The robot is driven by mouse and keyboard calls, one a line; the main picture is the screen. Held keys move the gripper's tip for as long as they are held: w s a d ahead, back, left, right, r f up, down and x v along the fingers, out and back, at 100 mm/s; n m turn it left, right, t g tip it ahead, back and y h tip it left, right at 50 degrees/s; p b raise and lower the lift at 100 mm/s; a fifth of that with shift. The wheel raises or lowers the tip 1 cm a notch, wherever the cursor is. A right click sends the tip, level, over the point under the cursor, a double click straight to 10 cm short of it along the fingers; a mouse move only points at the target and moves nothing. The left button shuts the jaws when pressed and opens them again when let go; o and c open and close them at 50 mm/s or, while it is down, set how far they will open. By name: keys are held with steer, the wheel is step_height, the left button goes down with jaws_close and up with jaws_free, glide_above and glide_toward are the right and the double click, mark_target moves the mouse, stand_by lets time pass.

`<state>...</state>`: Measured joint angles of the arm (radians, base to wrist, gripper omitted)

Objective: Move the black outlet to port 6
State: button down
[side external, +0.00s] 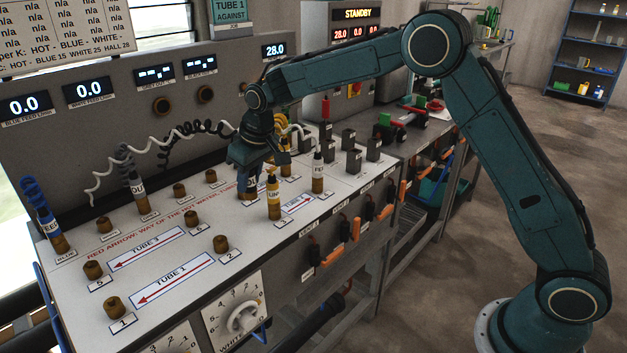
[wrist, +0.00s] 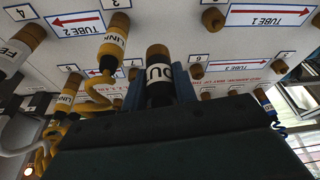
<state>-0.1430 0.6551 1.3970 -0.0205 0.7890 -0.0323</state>
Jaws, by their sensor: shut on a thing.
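The black outlet (side external: 250,184), with a white "OU" label, is between the fingers of my gripper (side external: 247,168). In the wrist view the black outlet (wrist: 159,75) stands between the blue fingers of my gripper (wrist: 158,92), which are shut on it. Its end is close beside the number 7 plate; whether it is seated or just lifted I cannot tell. Port 6 (side external: 191,218) is a bare brown stub at the right end of the TUBE 3 arrow. It also shows bare in the wrist view (wrist: 196,71), right of the outlet.
A yellow link (side external: 273,195) stands on port 3, with a white feed (side external: 318,168) to its right. Ports 1 (side external: 115,308), 2 (side external: 220,244) and 5 (side external: 93,269) are bare. Coiled hoses hang behind.

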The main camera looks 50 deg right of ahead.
steer(key=w+d+r+m, duration=0.2)
steer(key=w+d, duration=0.4)
steer(key=w, duration=0.6)
steer(key=shift+w+h, duration=0.2)
steer(key=shift+h, duration=0.1)
stand_by(0.3)
steer(key=shift+f, duration=2.1)
steer(key=shift+f, duration=1.35)
steer(key=c, duration=1)
jaws_free()
steer(key=shift+c, duration=0.2)
